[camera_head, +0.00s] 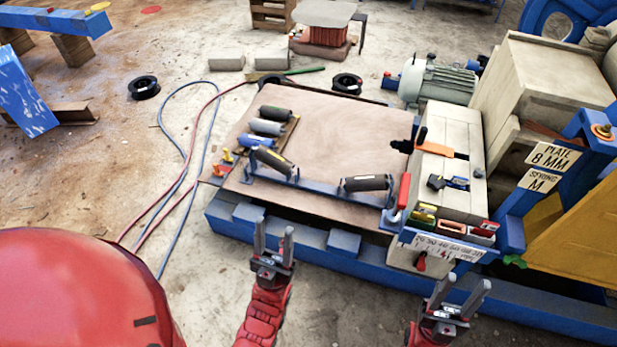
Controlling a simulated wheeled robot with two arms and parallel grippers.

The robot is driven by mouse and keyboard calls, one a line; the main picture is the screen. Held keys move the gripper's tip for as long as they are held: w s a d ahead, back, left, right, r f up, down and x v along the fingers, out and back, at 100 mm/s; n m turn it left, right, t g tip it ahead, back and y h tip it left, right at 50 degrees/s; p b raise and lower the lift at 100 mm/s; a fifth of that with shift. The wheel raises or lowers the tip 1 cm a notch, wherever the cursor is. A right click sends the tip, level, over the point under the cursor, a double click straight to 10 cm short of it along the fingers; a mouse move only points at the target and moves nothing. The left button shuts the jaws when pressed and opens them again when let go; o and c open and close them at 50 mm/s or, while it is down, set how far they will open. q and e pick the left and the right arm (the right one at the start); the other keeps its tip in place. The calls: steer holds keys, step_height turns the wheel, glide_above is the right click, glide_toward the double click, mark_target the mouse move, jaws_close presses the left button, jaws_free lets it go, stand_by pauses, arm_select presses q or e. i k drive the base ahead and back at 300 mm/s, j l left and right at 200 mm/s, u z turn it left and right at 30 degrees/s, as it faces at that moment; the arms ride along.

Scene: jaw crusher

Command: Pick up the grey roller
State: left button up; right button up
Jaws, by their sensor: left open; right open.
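The grey roller (266,127) lies near the left side of a brown sheet-topped table (330,130), between a darker roller (275,112) behind it and a blue roller (261,143) in front. My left gripper (273,228) is open and empty at the near side of the table, well in front of the roller. My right gripper (461,286) is open and empty further right, in front of the pale block with tools. Neither gripper touches a roller.
Two dark rollers (366,183) sit on a blue rail (318,187) along the table's near part. A pale block (449,150) carries tools at the right. A blue beam (290,247) runs along the near edge. Hoses (190,165) lie on the floor at left.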

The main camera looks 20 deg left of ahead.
mark_target(264, 126)
steer(key=i+j, duration=0.2)
steer(key=j, duration=0.2)
steer(key=i+j, duration=0.2)
steer(key=j, duration=0.15)
steer(key=i+j, duration=0.2)
steer(key=j, duration=0.2)
steer(key=i+j, duration=0.2)
steer(key=j, duration=0.2)
steer(key=i+j, duration=0.2)
steer(key=j, duration=0.2)
steer(key=i+j, duration=0.15)
steer(key=j, duration=0.2)
steer(key=i+j, duration=0.2)
steer(key=j, duration=0.2)
steer(key=i+j, duration=0.2)
steer(key=j, duration=0.2)
